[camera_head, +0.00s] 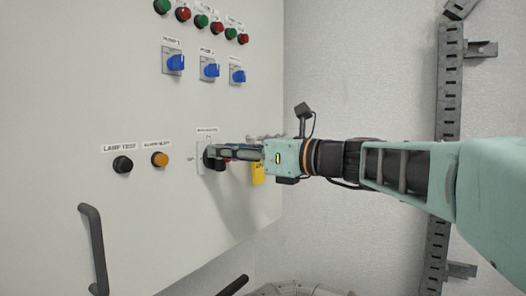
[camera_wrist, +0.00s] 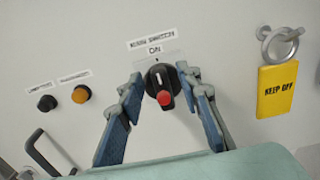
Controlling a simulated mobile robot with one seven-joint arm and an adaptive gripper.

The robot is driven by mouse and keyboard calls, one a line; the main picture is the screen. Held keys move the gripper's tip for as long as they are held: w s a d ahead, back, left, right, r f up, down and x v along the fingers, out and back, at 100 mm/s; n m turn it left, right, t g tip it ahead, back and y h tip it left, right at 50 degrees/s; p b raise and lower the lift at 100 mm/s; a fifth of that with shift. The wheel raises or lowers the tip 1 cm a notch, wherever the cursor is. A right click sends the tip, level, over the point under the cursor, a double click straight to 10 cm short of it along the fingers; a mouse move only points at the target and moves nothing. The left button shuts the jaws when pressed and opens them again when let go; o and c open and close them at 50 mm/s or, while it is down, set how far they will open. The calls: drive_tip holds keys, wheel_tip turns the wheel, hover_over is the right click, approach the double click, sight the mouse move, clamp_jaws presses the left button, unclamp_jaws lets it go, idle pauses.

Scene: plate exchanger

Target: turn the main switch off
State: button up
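The main switch (camera_wrist: 158,78) is a black rotary knob with a red end on a light plate, under a label and the word ON. Its white mark points up towards ON and its red end points down. In the head view the switch (camera_head: 208,162) is partly hidden by my gripper (camera_head: 214,151), which reaches in from the right. In the wrist view my gripper (camera_wrist: 161,77) has its fingers apart, one on each side of the knob. I cannot tell whether either finger touches it.
A black lamp test button (camera_head: 122,164) and an orange button (camera_head: 160,159) sit left of the switch. A yellow KEEP OFF tag (camera_wrist: 277,90) hangs from a metal lock (camera_wrist: 280,43) to the right. Blue switches (camera_head: 174,63) are above, and a black handle (camera_head: 95,250) is lower left.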

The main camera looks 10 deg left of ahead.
drive_tip(key=shift+c, duration=0.4)
clamp_jaws()
drive_tip(key=shift+s+b, duration=0.1)
drive_tip(key=shift+b, duration=0.25)
drive_tip(key=n+b, duration=0.3)
drive_tip(key=shift+s+f+n+b, duration=0.25)
drive_tip(key=shift+n+b, duration=0.05)
drive_tip(key=shift+n, duration=0.1)
drive_tip(key=shift+s+a+f+n+b, duration=0.1)
drive_tip(key=shift+s+f+n+b, duration=0.1)
drive_tip(key=shift+n+b, duration=2)
drive_tip(key=shift+s+a+f+n+b, duration=0.1)
drive_tip(key=shift+s+f+n+b, duration=0.1)
drive_tip(key=shift+n+b, duration=1.9)
drive_tip(key=shift+s+a+f+n+b, duration=0.1)
drive_tip(key=shift+s+f+n+b, duration=0.1)
drive_tip(key=shift+n+b, duration=2)
drive_tip(key=shift+w+n+p, duration=0.1)
drive_tip(key=shift+n+p, duration=0.4)
drive_tip(key=shift+n, duration=0.1)
